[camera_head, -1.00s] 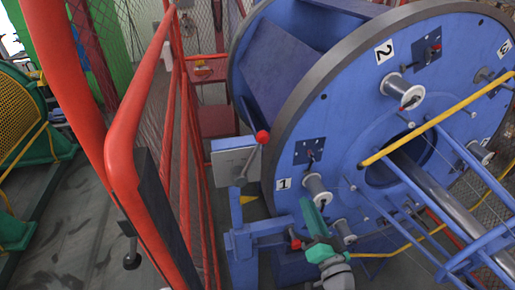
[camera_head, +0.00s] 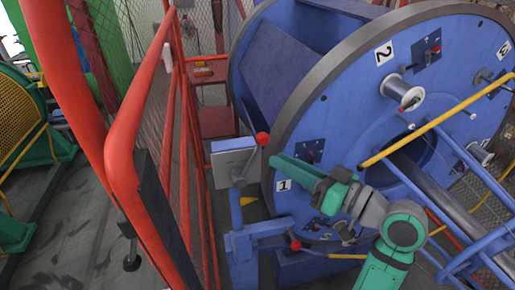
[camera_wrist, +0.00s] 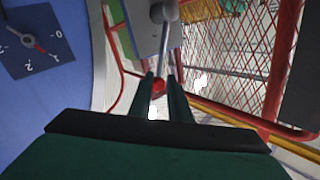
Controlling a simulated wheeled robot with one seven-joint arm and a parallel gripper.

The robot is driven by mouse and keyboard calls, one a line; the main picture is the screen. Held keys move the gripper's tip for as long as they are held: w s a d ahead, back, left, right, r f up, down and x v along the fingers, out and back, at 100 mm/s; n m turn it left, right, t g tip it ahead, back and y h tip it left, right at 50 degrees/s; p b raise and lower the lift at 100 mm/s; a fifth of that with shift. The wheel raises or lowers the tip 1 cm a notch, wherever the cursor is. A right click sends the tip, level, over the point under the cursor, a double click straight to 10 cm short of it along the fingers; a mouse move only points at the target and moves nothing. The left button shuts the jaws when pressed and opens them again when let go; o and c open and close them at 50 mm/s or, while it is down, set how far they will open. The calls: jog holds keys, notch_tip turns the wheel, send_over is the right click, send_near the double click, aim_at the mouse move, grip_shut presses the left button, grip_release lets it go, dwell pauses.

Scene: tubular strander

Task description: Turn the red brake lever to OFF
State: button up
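The red brake lever has a grey rod and a red ball knob (camera_head: 262,138). It rises from a grey box (camera_head: 233,160) on a blue stand beside the big blue wheel. My gripper (camera_head: 273,162) has its green fingers pointing left, with their tips close to the knob, slightly below and right of it. In the wrist view, the red knob (camera_wrist: 159,85) shows between the two fingertips (camera_wrist: 163,78), with the rod running up to the box (camera_wrist: 146,25). The fingers are apart. Whether they touch the lever, I cannot tell. No OFF marking is readable.
Red guard rails (camera_head: 184,130) stand just left of the lever box. The wheel's face (camera_head: 335,105), with a dial plate (camera_wrist: 38,40) and bobbins, is close on the right. A yellow bar (camera_head: 435,125) crosses above my arm.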

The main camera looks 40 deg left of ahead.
aim_at(257, 153)
jog(key=a, duration=0.8)
jog(key=shift+w+a, duration=0.2)
jog(key=shift+w, duration=0.1)
jog(key=shift+c, duration=0.3)
grip_shut()
